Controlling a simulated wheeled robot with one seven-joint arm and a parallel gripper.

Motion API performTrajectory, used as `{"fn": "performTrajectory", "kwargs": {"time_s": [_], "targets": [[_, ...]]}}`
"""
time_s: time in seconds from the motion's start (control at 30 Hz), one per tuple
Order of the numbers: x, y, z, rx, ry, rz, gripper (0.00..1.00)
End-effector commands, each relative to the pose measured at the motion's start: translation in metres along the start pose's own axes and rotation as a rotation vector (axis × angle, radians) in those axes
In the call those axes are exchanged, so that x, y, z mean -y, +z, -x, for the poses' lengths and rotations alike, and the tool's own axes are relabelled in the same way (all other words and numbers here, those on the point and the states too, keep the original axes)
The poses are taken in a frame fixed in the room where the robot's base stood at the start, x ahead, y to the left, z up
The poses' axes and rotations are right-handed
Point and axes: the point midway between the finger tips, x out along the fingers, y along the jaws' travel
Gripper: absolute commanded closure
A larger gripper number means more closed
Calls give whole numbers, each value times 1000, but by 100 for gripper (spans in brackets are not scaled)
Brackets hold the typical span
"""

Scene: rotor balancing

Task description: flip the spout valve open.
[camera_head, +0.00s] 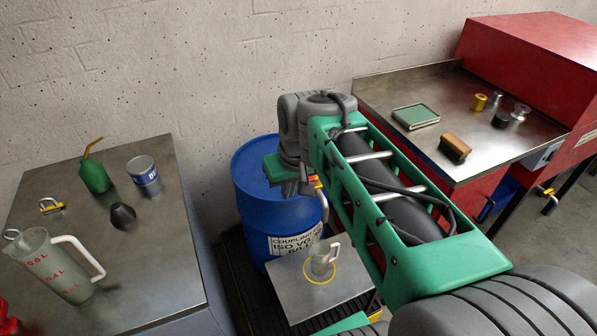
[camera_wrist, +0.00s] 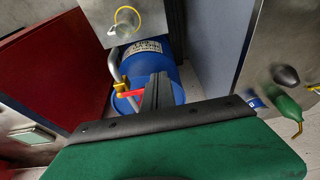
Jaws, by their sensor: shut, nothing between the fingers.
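The blue drum (camera_head: 262,190) stands between the two benches, its label facing front; it also shows in the wrist view (camera_wrist: 168,68). Its grey spout (camera_wrist: 113,62) carries a brass-coloured valve (camera_wrist: 120,88) with a red lever (camera_wrist: 132,93). In the wrist view the lever points sideways, across the spout, towards my fingers. In the head view the valve (camera_head: 314,182) is partly hidden by my arm. My gripper (camera_wrist: 158,80) is shut and empty, its dark fingers right beside the lever's end; I cannot tell whether they touch it. In the head view its fingers (camera_head: 292,188) are over the drum.
A clear jug (camera_head: 322,262) stands within a yellow ring on a metal stand (camera_head: 292,292) below the spout. The left bench (camera_head: 150,250) holds a measuring jug, an oil can, a tin and small items. The right bench (camera_head: 400,88) holds a notebook, a brush and weights.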

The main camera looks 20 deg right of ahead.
Motion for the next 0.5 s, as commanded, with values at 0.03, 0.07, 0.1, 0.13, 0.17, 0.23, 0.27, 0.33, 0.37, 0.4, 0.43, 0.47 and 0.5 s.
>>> {"fn": "performTrajectory", "kwargs": {"time_s": [0.03, 0.07, 0.1, 0.13, 0.17, 0.23, 0.27, 0.33, 0.37, 0.4, 0.43, 0.47, 0.5], "targets": [[-20, -22, 0, -2, 3, -12, 100], [-30, -34, 2, -6, 4, -12, 100], [-44, -47, 4, -12, 6, -11, 100], [-52, -55, 5, -15, 7, -10, 100], [-60, -62, 6, -18, 9, -10, 100], [-70, -71, 9, -24, 11, -5, 100], [-72, -73, 10, -25, 12, -4, 100], [-74, -75, 10, -26, 12, -2, 100], [-73, -75, 11, -27, 12, -2, 100], [-73, -75, 11, -27, 12, -2, 100], [-73, -74, 11, -27, 12, -2, 100], [-73, -74, 11, -27, 12, -2, 100], [-73, -74, 11, -27, 13, -2, 100]]}}
